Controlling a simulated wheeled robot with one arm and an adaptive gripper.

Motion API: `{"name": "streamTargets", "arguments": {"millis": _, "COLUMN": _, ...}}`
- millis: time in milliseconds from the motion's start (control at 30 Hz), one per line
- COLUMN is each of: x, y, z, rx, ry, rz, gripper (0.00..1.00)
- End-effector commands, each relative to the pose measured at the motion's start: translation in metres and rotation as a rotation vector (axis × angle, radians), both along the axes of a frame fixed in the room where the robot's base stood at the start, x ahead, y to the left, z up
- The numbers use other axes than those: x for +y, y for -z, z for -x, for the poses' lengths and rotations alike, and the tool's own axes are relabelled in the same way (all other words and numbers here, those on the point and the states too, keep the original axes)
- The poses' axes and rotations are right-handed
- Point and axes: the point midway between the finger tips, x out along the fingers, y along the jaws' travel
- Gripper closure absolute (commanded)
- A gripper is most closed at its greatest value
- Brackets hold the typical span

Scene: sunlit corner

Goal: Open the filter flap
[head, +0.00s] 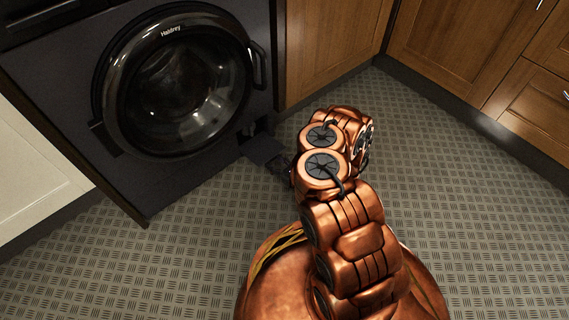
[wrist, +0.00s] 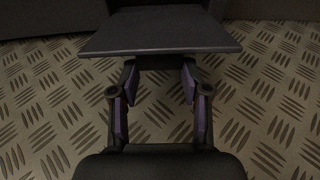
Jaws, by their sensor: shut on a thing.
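The filter flap (head: 264,149) is a small dark panel low at the right end of the washing machine's (head: 65,105) front. It stands out from the front, swung open, with a dark recess behind it. In the wrist view the flap (wrist: 160,33) is a flat, roughly level plate across the top middle. My gripper (head: 284,169) is at the flap's outer edge, low over the floor, partly hidden by my copper arm. In the wrist view my gripper's (wrist: 160,66) two fingers reach the flap's near edge, shut on it; their tips are partly hidden at the flap.
The washer's round glass door (head: 180,85) is closed above and left of the flap. Wooden cabinets (head: 330,45) stand at the back and right, and a pale cabinet (head: 35,180) at the left. The patterned metal floor (head: 190,260) is clear around my arm.

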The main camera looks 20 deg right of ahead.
Motion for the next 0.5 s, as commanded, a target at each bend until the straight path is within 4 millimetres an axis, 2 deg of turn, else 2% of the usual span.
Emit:
{"name": "streamTargets", "arguments": {"millis": 433, "x": 0.0004, "y": -0.0023, "z": -0.0030, "rx": -0.008, "ry": -0.004, "rz": -0.003, "gripper": 1.00}}
{"name": "streamTargets", "arguments": {"millis": 467, "x": 0.0004, "y": -0.0025, "z": -0.0032, "rx": -0.008, "ry": -0.004, "rz": -0.003, "gripper": 0.51}}
{"name": "streamTargets", "arguments": {"millis": 500, "x": 0.0001, "y": -0.0025, "z": -0.0032, "rx": -0.008, "ry": -0.004, "rz": -0.003, "gripper": 0.46}}
